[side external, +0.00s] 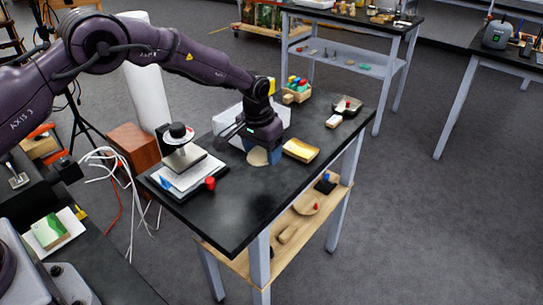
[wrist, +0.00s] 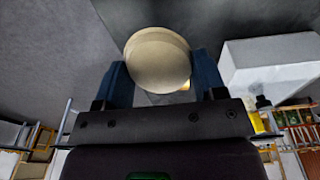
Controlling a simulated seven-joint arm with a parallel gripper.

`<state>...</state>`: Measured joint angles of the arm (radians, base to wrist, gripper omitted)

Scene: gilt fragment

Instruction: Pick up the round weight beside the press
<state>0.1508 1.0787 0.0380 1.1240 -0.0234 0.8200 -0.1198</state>
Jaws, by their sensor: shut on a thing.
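A pale beige round piece, which I take as the round weight (side external: 257,157), is between the blue fingers of my gripper (side external: 262,154) over the black table. The wrist view shows its round face (wrist: 158,62) between both fingers (wrist: 160,78), with a finger against each side. My gripper is shut on it. I cannot tell whether it touches the tabletop.
A red-topped small piece (side external: 210,183) is beside the press. A yellow block (side external: 300,150) lies just right of my gripper. A white box (side external: 230,122) is behind it, also in the wrist view (wrist: 268,65). The front tabletop (side external: 240,207) is clear.

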